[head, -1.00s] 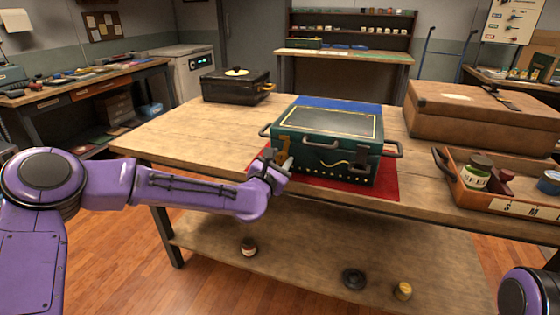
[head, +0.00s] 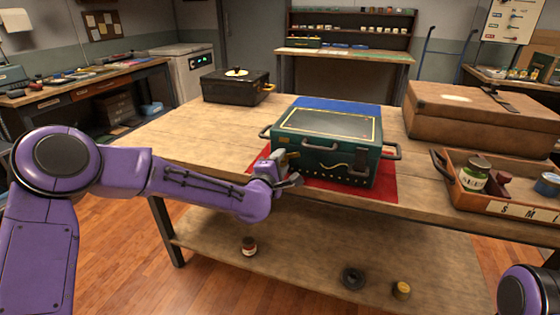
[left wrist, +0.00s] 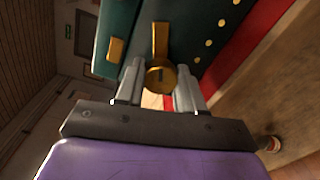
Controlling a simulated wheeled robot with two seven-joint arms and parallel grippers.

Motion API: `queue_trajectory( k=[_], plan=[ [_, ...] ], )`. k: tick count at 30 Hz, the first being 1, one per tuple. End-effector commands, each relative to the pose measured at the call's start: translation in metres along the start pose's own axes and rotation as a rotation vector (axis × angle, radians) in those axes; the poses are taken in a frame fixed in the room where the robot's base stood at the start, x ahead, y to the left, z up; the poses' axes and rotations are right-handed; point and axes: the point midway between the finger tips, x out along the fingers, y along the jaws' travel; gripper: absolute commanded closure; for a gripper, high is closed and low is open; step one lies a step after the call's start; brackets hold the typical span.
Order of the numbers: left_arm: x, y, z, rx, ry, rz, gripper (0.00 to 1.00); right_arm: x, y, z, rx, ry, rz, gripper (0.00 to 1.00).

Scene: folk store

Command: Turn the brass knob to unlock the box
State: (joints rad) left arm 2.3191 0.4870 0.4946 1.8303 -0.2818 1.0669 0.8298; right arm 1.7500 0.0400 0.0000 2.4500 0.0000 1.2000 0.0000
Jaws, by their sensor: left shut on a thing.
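The dark green box (head: 310,158) with gold lines on its lid sits on a red mat (head: 385,190) on the wooden workbench. Its lid looks shut. My left gripper (head: 280,168) is at the left part of the box's front. The left wrist view shows the round brass knob (left wrist: 160,78) with a dark slot, between the two grey fingertips, which are shut on it. A brass bar (left wrist: 160,40) runs from the knob along the box front. In the head view the gripper largely hides the knob. My right gripper is out of view.
A brown case (head: 470,120) and an orange tray (head: 510,203) with jars stand to the right. A black box (head: 225,88) stands at the back left. A blue mat (head: 350,104) lies behind the green box. The bench front left is bare.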

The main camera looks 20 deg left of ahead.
Motion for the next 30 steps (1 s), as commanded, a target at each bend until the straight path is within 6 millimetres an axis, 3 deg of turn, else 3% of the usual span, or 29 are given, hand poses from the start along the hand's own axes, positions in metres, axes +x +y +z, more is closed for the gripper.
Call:
queue_trajectory(
  k=[15,30],
  plan=[
    [-0.0003,-0.0006,0.0004,0.336,0.011,-0.004,0.93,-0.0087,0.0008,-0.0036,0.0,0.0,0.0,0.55],
    [-0.0004,-0.0015,-0.0001,0.403,0.013,-0.005,0.93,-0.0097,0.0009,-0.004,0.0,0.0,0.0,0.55]
  ],
)
